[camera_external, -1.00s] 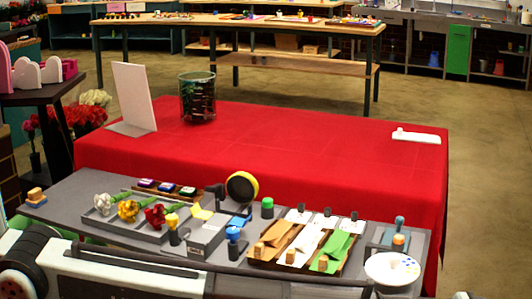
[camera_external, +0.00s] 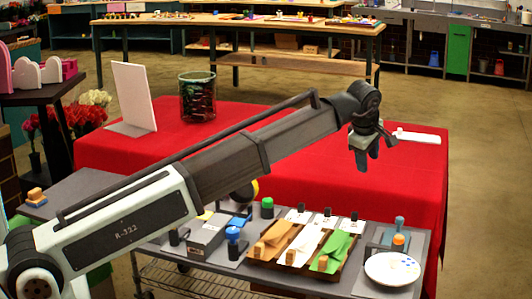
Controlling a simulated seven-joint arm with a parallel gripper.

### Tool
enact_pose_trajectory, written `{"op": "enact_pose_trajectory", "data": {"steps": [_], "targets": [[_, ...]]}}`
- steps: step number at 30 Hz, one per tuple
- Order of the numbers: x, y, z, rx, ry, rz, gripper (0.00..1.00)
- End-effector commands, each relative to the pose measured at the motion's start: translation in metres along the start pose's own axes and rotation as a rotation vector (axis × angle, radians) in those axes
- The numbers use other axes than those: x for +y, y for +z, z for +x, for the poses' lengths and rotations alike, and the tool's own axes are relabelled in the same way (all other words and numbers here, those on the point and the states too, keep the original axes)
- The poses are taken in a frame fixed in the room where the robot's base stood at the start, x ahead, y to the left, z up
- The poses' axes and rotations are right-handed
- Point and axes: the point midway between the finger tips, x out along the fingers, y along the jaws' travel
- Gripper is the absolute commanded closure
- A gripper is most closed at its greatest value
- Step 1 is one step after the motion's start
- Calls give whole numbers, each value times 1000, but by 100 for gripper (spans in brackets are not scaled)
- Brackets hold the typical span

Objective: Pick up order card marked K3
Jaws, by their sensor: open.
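Several small white cards with dark tops stand in a row behind the envelope tray. The left one (camera_external: 293,217), the middle one (camera_external: 319,222) and the right one (camera_external: 345,227) show, but their markings are too small to read. I cannot tell which card, if any, is K3. My gripper (camera_external: 377,157) is open and empty, fingers pointing down. It appears in the picture above the right part of the red table, higher than the cards and a little right of them.
A wooden tray (camera_external: 268,262) holds tan, white and green envelopes. A white dish (camera_external: 392,269) sits at the front right. A glass vase (camera_external: 198,98) and a white upright panel (camera_external: 134,95) stand on the red-covered table (camera_external: 300,180). My arm hides the flower tray.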

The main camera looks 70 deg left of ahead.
Motion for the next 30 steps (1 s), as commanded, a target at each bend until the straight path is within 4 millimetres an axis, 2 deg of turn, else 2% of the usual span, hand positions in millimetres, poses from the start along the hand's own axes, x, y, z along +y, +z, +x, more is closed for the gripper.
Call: {"op": "enact_pose_trajectory", "data": {"steps": [1, 3, 6, 10, 16, 24, 30], "targets": [[-12, -22, 1, -12, -81, -79, 53], [-28, -43, 1, -29, -187, -172, 53], [-47, -65, -3, -44, -309, -273, 53], [-62, -81, -8, -54, -410, -348, 53], [-74, -85, -1, -57, -456, -377, 53], [-92, -79, 41, -56, -454, -374, 53], [-101, -75, 62, -56, -452, -373, 53]]}}
